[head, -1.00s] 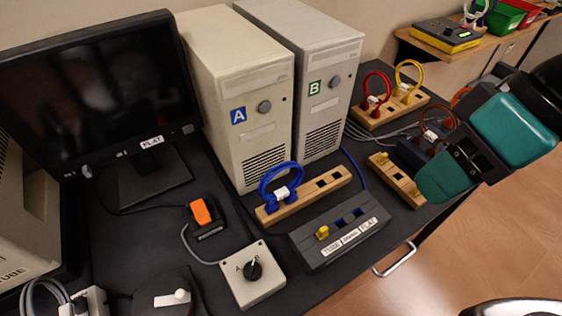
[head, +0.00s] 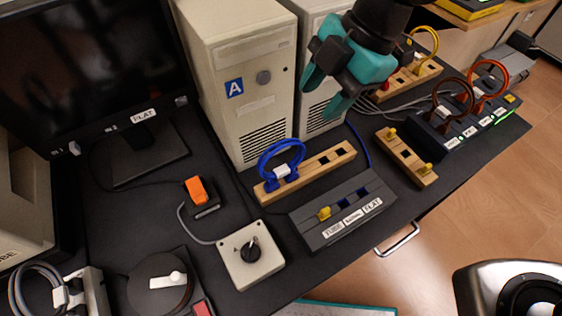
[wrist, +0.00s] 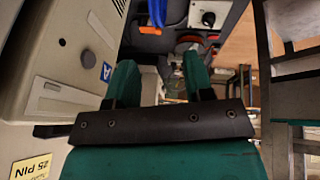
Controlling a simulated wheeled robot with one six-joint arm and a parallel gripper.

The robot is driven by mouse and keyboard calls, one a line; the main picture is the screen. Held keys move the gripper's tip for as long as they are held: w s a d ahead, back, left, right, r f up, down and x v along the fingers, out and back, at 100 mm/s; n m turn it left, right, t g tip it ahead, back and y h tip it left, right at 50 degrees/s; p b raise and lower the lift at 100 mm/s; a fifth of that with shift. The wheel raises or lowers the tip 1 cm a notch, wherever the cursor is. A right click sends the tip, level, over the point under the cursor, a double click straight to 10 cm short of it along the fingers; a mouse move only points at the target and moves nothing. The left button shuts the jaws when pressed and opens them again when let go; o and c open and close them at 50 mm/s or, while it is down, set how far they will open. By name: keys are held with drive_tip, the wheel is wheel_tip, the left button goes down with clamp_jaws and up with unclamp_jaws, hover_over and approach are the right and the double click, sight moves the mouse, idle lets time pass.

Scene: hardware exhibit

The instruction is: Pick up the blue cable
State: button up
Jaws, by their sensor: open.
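The blue cable (head: 283,166) is a coiled loop with a white tag. It stands upright at the left end of a wooden socket block (head: 331,166), in front of computer tower A (head: 237,80). My gripper (head: 322,98) is open and empty, above and to the right of the cable, in front of tower B. In the wrist view the teal fingers of my gripper (wrist: 158,82) are apart. Part of the blue cable (wrist: 157,12) shows beyond them at the top edge.
A grey switch box (head: 343,212) with a yellow plug sits in front of the block. A white knob box (head: 251,254) and an orange rocker switch (head: 197,191) are to the left. Another wooden block (head: 407,157) and red and yellow cables stand to the right.

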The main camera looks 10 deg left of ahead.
sight(283, 143)
drive_tip(key=p+x, duration=0.1)
drive_tip(key=x, duration=0.7)
drive_tip(key=shift+s+a+f, duration=0.1)
drive_tip(key=shift+a+p+x, duration=0.1)
drive_tip(key=shift+p+x, duration=0.35)
drive_tip(key=shift+x, duration=0.85)
drive_tip(key=shift+a+p+x, duration=0.15)
drive_tip(key=shift+p+x, duration=0.25)
drive_tip(key=shift+x, duration=0.9)
clamp_jaws()
